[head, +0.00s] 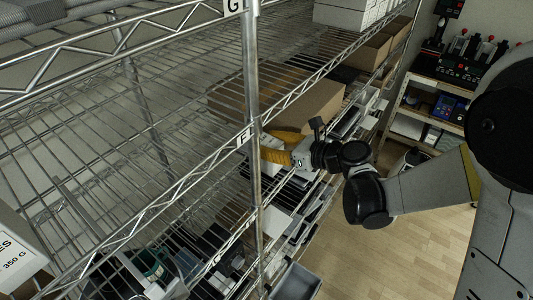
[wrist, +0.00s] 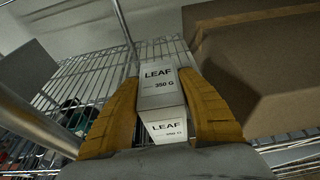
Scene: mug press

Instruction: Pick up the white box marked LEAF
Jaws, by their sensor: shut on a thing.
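The white box marked LEAF (wrist: 159,84) is between the two yellow fingers of my gripper (wrist: 163,108) in the wrist view. Its top and front faces show, both printed with LEAF and 350 G. The fingers press on its left and right sides. In the head view my gripper (head: 285,150) reaches into the wire rack beside the upright post. The box is mostly hidden there by the post and the fingers. I cannot tell whether the box rests on the shelf or is raised.
A metal post (head: 252,100) stands close by my gripper. A brown carton (wrist: 260,65) is close on the right in the wrist view. Another white box (head: 18,255) is at the lower left of the head view. The wire shelf (head: 120,150) has bare room left of the post.

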